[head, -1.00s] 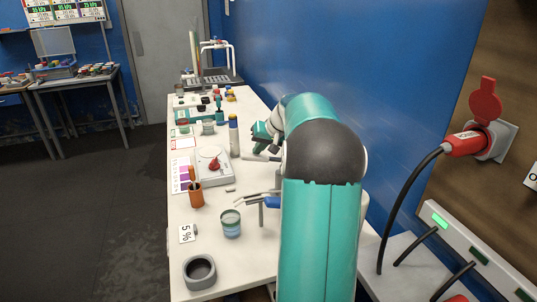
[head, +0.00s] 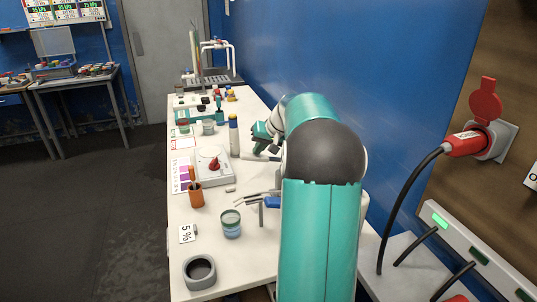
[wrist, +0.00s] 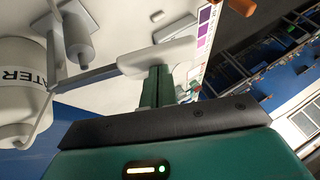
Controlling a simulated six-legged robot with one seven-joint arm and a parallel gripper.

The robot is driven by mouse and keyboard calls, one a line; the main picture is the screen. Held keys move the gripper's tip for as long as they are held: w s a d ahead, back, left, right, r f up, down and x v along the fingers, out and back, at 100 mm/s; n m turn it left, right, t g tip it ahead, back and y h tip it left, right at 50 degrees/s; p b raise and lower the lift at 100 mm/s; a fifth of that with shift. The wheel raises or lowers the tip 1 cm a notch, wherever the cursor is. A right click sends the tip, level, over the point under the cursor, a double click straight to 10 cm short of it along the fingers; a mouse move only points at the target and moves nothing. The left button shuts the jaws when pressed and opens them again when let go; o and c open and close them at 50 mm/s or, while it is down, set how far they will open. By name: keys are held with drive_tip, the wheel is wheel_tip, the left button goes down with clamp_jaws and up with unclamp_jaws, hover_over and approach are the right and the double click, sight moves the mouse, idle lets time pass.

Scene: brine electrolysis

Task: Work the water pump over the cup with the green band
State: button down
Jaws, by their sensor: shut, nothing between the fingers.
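A clear cup with a green band near its rim (head: 231,226) and bluish contents stands upright on the near part of the white bench in the head view. The water pump shows in the wrist view as a white container marked WATER (wrist: 22,95) with a grey-white handle (wrist: 157,57). In the head view my arm covers most of that area. My gripper (head: 262,131) is beyond the arm's bend, above the bench. In the wrist view its green fingers (wrist: 157,86) are shut and empty, just at the pale handle; I cannot tell whether they touch it.

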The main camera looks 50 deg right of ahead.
sight(260, 159)
drive_tip(key=shift+f, duration=0.15)
idle(0.4)
drive_tip(key=f, duration=0.5)
drive_tip(key=shift+w+a+f, duration=0.15)
drive_tip(key=shift+a, duration=0.2)
drive_tip(key=shift+d+r, duration=0.15)
drive_tip(key=shift+r, duration=1.25)
drive_tip(key=shift+d+r, duration=0.15)
drive_tip(key=shift+r, duration=1.25)
idle(0.9)
idle(1.9)
